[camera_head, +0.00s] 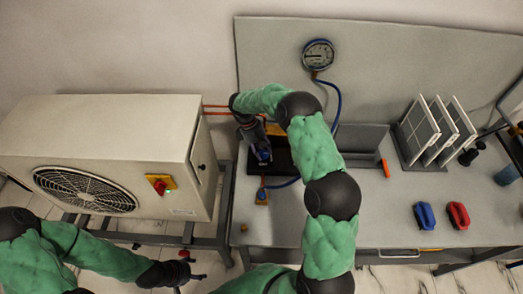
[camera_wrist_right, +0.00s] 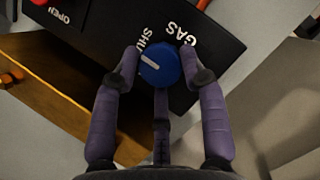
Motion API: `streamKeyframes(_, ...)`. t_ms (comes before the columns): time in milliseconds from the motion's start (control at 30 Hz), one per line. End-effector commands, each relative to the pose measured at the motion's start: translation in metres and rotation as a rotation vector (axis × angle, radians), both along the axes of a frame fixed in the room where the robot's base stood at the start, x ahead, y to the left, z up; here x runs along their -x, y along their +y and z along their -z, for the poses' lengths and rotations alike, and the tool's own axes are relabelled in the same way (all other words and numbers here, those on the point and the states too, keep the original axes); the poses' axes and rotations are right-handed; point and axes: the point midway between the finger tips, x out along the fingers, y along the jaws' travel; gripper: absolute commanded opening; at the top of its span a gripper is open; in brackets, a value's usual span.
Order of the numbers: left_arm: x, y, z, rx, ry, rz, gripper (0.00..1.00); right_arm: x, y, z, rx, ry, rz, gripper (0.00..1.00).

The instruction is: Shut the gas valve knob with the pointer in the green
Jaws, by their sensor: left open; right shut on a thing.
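The gas valve knob (camera_wrist_right: 160,66) is a blue round knob with a white line, on a black panel (camera_wrist_right: 215,38) lettered GAS and SHUT. My left gripper (camera_head: 188,276) is open and empty, low at the left.
An outdoor fan unit (camera_head: 120,112) with a red switch stands at the left. The bench (camera_head: 385,205) carries a blue clamp (camera_head: 424,216), a red clamp (camera_head: 458,215) and a rack of panels (camera_head: 420,125). A blue hose (camera_head: 338,100) runs down from the gauge.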

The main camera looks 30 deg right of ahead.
Motion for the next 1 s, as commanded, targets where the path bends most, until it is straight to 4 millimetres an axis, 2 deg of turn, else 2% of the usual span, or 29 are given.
streamKeyframes(333, 0.0, 0.0, 0.0, 0.0, 0.0, 0.0, 0.65, 0.005, -0.001, 0.002, 0.001, 0.016, 0.005, 0.1)
streamKeyframes(367, 0.0, 0.0, 0.0, 0.0, 0.0, 0.0, 0.65, 0.005, -0.001, 0.002, 0.001, 0.016, 0.005, 0.46)
streamKeyframes(400, 0.0, 0.0, 0.0, 0.0, 0.0, 0.0, 0.65, 0.005, -0.001, 0.002, 0.001, 0.015, 0.005, 0.57)
streamKeyframes(433, 0.0, 0.0, 0.0, 0.0, 0.0, 0.0, 0.65, 0.005, 0.0, 0.002, 0.001, 0.015, 0.004, 0.64)
streamKeyframes(800, 0.0, 0.0, 0.0, 0.0, 0.0, 0.0, 0.65, 0.001, 0.0, -0.001, 0.0, 0.006, 0.003, 0.64)
streamKeyframes(1000, 0.0, 0.0, 0.0, 0.0, 0.0, 0.0, 0.65, -0.007, 0.005, -0.022, 0.001, 0.003, 0.003, 0.64)
